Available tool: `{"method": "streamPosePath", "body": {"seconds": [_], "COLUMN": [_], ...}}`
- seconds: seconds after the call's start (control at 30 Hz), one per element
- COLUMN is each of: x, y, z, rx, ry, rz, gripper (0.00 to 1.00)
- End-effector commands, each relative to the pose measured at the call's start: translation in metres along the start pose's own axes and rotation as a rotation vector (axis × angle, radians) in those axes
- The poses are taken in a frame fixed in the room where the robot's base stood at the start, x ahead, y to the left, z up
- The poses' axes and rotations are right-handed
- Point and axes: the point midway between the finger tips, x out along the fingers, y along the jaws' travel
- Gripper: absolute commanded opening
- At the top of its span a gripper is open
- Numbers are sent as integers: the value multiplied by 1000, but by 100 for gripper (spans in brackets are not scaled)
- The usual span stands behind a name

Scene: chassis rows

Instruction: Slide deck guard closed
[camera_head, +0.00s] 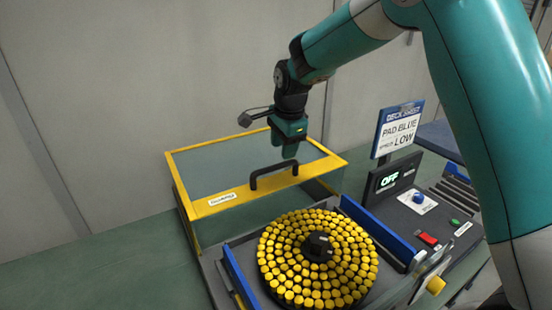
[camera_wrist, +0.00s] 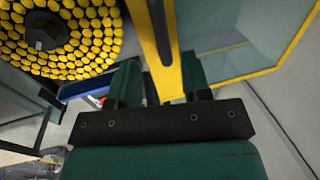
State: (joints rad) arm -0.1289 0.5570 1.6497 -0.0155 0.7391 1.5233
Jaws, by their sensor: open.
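The deck guard (camera_head: 214,205) is a clear box with a yellow frame. It stands behind the round deck of yellow pads (camera_head: 318,262), which lies uncovered. A black handle (camera_head: 273,175) arches from the guard's front yellow bar. My gripper (camera_head: 289,152) is open and points down, just above and behind the handle's right part; contact cannot be told. In the wrist view, the guard's yellow bar (camera_wrist: 160,45) runs between my open fingers, and the deck (camera_wrist: 62,35) is at upper left.
Blue rails (camera_head: 380,233) flank the deck. On the right stand a display reading OFF (camera_head: 389,181), a sign (camera_head: 398,130) and a panel with a red button (camera_head: 429,239). A plain wall is behind. Green surface lies free at left.

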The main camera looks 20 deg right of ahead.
Motion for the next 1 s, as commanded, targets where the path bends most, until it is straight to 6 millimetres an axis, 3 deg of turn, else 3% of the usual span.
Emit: {"method": "streamPosePath", "body": {"seconds": [0.1, 0.3, 0.7, 0.9, 1.0], "x": [23, 49, 57, 57, 57], "y": [0, -1, -1, -1, -1], "z": [1, 3, 4, 4, 4], "rx": [-2, -5, -7, -7, -7], "ry": [-1, -1, -1, -1, -1], "rz": [5, 2, -1, 0, 0], "gripper": [44, 44, 44, 0, 0]}}
